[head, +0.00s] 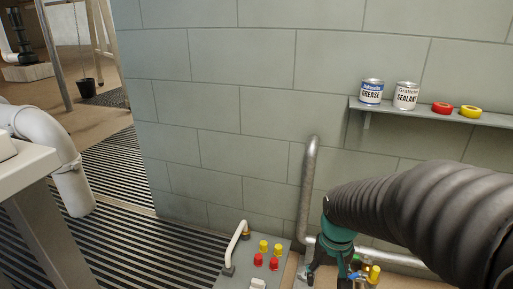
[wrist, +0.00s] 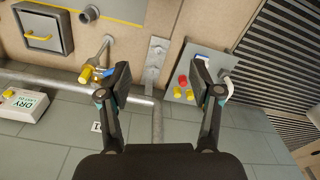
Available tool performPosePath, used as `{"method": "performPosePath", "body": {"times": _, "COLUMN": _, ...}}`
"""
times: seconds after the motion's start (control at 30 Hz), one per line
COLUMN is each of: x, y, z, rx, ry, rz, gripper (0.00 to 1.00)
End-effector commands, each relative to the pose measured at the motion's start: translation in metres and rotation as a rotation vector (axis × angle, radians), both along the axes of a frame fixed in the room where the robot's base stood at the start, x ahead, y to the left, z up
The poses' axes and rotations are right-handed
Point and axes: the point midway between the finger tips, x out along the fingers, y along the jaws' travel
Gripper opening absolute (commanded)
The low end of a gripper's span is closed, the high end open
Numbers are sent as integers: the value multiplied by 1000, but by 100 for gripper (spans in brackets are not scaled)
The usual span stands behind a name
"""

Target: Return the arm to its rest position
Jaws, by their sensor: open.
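My arm (head: 425,215), with a dark ribbed sleeve, reaches in from the right edge of the head view and points down to the left. My gripper (head: 338,272) has a teal collar and sits low, partly cut off by the bottom edge. In the wrist view my gripper (wrist: 161,73) shows two dark fingers spread wide apart. It is open, with nothing between the fingertips. Behind the gap are a grey pipe and a metal bracket (wrist: 155,60); I cannot tell how far away they are.
A panel with red and yellow buttons (head: 237,276) and a white handle (head: 236,243) stands left of my gripper. A grey pipe (head: 308,190) rises behind it. A wall shelf (head: 435,112) holds a grease can (head: 371,92), a sealant can (head: 405,95) and tape rolls. Floor grating (head: 125,235) lies left.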

Motion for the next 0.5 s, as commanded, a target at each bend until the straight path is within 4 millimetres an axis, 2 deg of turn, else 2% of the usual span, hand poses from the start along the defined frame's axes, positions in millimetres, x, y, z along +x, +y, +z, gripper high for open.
{"method": "performPosePath", "body": {"times": 0.03, "x": -9, "y": 1, "z": 18, "rx": 0, "ry": -30, "rz": -4, "gripper": 64}}
{"method": "performPosePath", "body": {"times": 0.1, "x": -21, "y": 1, "z": 35, "rx": -1, "ry": -64, "rz": -9, "gripper": 64}}
{"method": "performPosePath", "body": {"times": 0.5, "x": -78, "y": 5, "z": 124, "rx": -1, "ry": -314, "rz": -6, "gripper": 64}}
